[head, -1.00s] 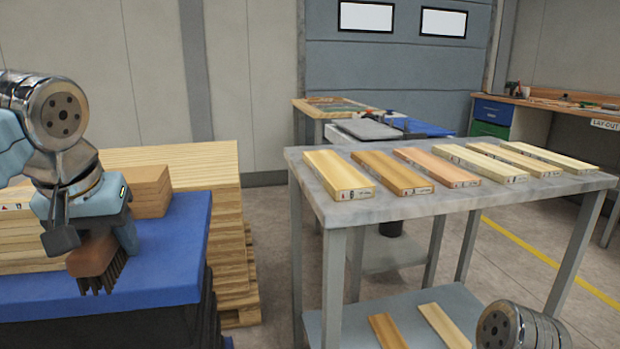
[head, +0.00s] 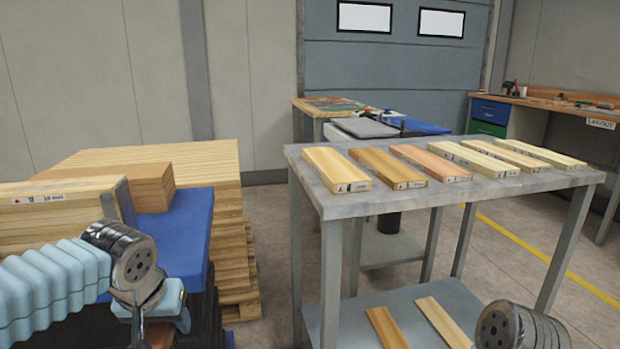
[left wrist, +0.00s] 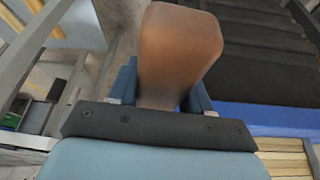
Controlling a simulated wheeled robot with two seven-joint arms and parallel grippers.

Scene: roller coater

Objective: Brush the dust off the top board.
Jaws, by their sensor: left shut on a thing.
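My left gripper (head: 162,325) is low at the left of the head view, in front of the blue-topped stand (head: 190,235). It is shut on a brush, whose brown handle (left wrist: 180,50) fills the upper middle of the left wrist view. The bristles are hidden in both views. A stack of pale boards (head: 50,222) lies on the stand, behind and above my left gripper. The top board (head: 60,187) shows its upper face at a shallow angle; I cannot make out dust on it. My right gripper is out of view; only part of that arm shows at lower right.
A brown block (head: 150,187) sits behind the stack. Larger timber (head: 226,225) is piled behind the stand. A grey table (head: 400,200) at right carries several sample boards, with two more on its lower shelf (head: 385,310). Floor shows between stand and table.

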